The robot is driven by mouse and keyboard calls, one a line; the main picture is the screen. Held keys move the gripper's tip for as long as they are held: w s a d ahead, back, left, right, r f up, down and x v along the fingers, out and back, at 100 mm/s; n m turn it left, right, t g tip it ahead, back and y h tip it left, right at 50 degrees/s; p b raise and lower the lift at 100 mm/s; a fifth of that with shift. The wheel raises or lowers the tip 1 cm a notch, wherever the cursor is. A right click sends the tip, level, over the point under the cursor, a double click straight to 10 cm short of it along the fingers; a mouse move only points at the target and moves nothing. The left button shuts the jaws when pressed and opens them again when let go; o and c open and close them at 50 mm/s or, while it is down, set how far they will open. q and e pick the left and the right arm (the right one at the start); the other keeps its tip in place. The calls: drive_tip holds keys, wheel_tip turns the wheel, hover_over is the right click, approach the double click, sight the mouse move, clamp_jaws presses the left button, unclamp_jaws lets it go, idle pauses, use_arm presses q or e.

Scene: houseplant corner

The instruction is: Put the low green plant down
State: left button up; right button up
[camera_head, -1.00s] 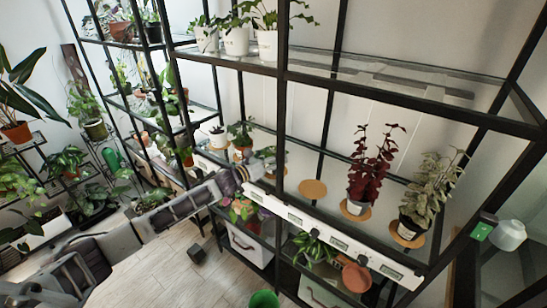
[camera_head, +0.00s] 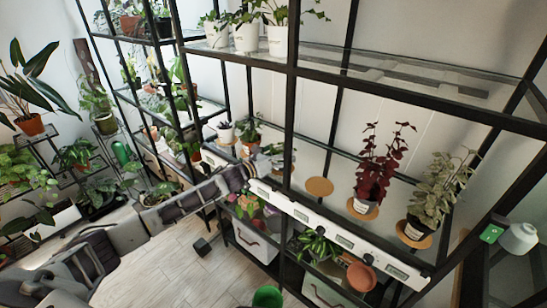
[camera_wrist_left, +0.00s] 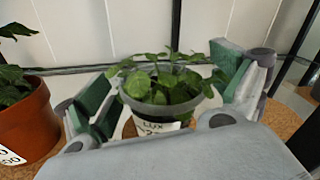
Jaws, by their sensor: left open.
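The low green plant (camera_wrist_left: 165,82) has round leaves and sits in a pale pot with a label (camera_wrist_left: 155,126), upright in the left wrist view. In the head view the low green plant (camera_head: 274,149) is on the middle shelf, partly behind a black post. My left gripper (camera_wrist_left: 163,88) is open, with one green-padded finger on each side of the pot. Whether the pads touch the pot I cannot tell. A bit of cork (camera_wrist_left: 129,128) shows beside the pot; the pot's base is hidden by my gripper. My right gripper is not in view.
A plant in a terracotta pot (camera_wrist_left: 27,122) stands close on the left. On the same shelf are an empty cork disc (camera_head: 319,187), a dark red plant (camera_head: 376,172) and a silvery plant (camera_head: 436,192). A white control strip (camera_head: 330,232) runs along the shelf front.

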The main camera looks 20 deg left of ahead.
use_arm(q)
drive_tip(key=shift+r, duration=0.15)
drive_tip(key=shift+v, duration=1.9)
drive_tip(key=shift+b+v, duration=0.4)
drive_tip(key=shift+v, duration=1.25)
drive_tip(key=shift+s+a, duration=0.3)
drive_tip(key=shift+s, duration=0.2)
drive_tip(key=shift+v, duration=1.2)
drive_tip(key=shift+s+a, duration=0.3)
drive_tip(key=shift+s, duration=0.35)
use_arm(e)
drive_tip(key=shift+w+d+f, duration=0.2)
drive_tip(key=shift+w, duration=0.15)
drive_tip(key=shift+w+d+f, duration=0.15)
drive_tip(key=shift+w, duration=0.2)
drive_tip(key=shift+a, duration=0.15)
